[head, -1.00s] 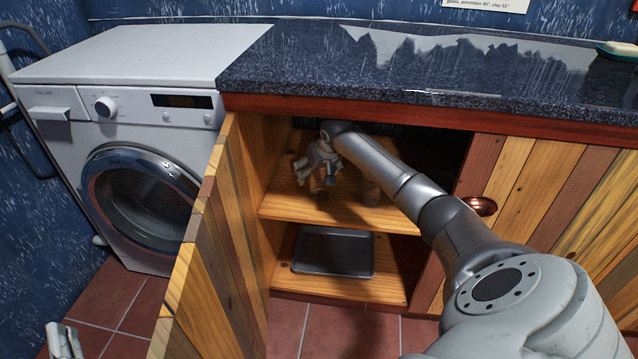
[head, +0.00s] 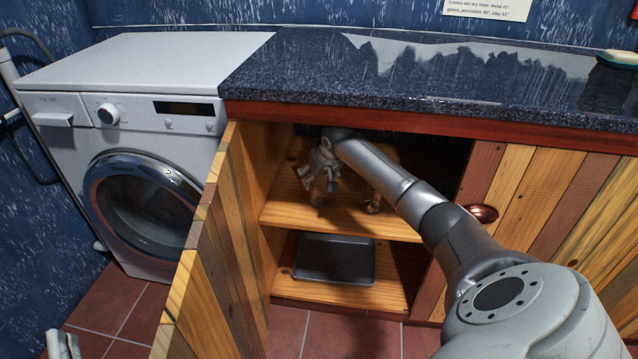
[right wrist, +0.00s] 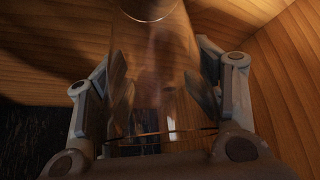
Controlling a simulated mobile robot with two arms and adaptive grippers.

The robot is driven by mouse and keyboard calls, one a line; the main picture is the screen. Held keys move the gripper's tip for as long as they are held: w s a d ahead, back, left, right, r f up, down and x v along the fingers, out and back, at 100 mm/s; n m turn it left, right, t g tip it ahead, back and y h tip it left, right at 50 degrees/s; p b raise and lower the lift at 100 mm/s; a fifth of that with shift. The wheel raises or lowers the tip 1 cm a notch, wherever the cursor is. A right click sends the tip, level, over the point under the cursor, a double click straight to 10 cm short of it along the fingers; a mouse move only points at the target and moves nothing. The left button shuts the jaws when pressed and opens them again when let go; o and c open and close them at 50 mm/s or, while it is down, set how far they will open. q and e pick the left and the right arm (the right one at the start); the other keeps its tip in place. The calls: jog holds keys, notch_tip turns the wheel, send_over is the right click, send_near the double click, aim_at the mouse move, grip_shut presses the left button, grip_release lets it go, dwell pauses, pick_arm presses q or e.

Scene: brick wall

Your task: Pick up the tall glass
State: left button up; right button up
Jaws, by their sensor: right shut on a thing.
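The tall glass (right wrist: 158,62) is clear and see-through. In the right wrist view it lies between the fingers of my right gripper (right wrist: 162,92), its round end near the top edge. In the head view my right gripper (head: 318,188) is inside the open cabinet, over the left part of the upper shelf (head: 345,216). It is shut on the glass, which is hard to make out there. I cannot tell whether the glass touches the shelf. My left gripper (head: 62,346) shows only in part at the bottom left corner.
A small glassy thing (head: 373,204) stands on the upper shelf, partly behind my right arm. A dark tray (head: 335,280) lies on the lower shelf. The open cabinet door (head: 205,250) stands left of the opening. The countertop (head: 420,100) runs above my arm.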

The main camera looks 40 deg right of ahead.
aim_at(326, 176)
jog(key=shift+s+r+p, duration=0.2)
jog(key=shift+r+p, duration=0.2)
jog(key=shift+r, duration=0.3)
jog(key=shift+c, duration=0.2)
jog(key=s, duration=0.1)
jog(key=s+a, duration=0.1)
jog(key=s, duration=0.1)
jog(key=shift+s+p, duration=0.1)
jog(key=shift+p, duration=0.3)
jog(key=s+a+p, duration=0.2)
jog(key=s+a, duration=0.1)
jog(key=s, duration=0.8)
jog(key=shift+s+a, duration=0.4)
pick_arm(q)
jog(key=s+a+f+g+y, duration=0.1)
jog(key=s+f+g, duration=0.1)
jog(key=f+g, duration=0.3)
jog(key=s+a+f+g+y, duration=0.2)
jog(key=f+g, duration=0.3)
jog(key=f, duration=0.6)
jog(key=shift+a+f+g, duration=0.25)
jog(key=shift+f+g, duration=0.05)
pick_arm(e)
jog(key=shift+s+a, duration=0.4)
jog(key=shift+s, duration=0.45)
